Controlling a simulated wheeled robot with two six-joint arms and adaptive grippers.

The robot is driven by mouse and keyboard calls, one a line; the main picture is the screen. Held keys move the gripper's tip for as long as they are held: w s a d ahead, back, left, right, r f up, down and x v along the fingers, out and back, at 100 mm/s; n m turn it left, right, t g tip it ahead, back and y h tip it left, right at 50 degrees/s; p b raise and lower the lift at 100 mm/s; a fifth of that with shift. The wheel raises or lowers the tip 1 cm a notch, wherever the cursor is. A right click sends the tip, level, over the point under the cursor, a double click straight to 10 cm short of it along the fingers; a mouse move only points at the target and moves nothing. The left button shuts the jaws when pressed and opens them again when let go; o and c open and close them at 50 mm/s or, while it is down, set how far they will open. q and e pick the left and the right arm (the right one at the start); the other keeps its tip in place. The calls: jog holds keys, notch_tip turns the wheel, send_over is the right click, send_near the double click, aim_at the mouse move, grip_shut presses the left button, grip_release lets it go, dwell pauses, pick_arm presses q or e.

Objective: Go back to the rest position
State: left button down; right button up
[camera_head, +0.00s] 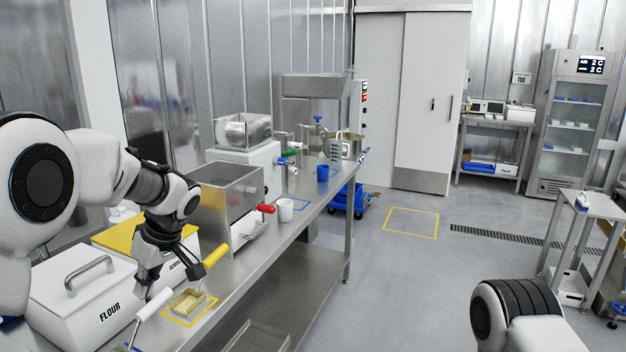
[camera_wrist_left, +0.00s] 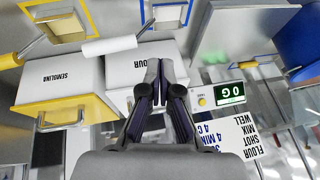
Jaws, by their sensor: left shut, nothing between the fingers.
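My left gripper (camera_head: 150,282) hangs from the left arm over the steel bench, in front of the white flour bin (camera_head: 75,300). In the left wrist view its two dark fingers (camera_wrist_left: 161,82) meet at the tips with nothing between them. The flour bin (camera_wrist_left: 145,72) and the semolina bin (camera_wrist_left: 62,80) with its yellow rim lie beyond the fingers there. My right gripper is out of view; only part of the right arm shows at the lower right of the head view.
A machine with a red-knobbed handle (camera_head: 265,209), a white cup (camera_head: 285,210) and a blue cup (camera_head: 323,173) stand farther along. The grey floor (camera_head: 390,270) right of the bench is clear.

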pick_arm(q)
jog(key=s+d+f+m+g+h, duration=0.1)
jog(key=s+f+g, duration=0.1)
jog(key=s+f, duration=0.65)
jog(key=s+d+f+m+g+h, duration=0.15)
jog(key=s+f, duration=0.35)
jog(key=f, duration=0.7)
jog(key=s+f+g, duration=0.2)
jog(key=s+f, duration=0.5)
jog(key=f, duration=0.3)
jog(key=s+d+f+m+h, duration=0.15)
jog(key=s+f, duration=0.25)
jog(key=s, duration=0.5)
jog(key=s+d+f+m+h, duration=0.1)
jog(key=s+d+f+m, duration=0.2)
jog(key=s, duration=0.6)
jog(key=w+m+t, duration=0.1)
jog(key=t, duration=0.1)
jog(key=w+m+t, duration=0.1)
jog(key=m, duration=0.1)
jog(key=w+m+t, duration=0.2)
jog(key=shift+a+f+t, duration=0.1)
jog(key=shift+f+t, duration=0.15)
jog(key=shift+t, duration=0.1)
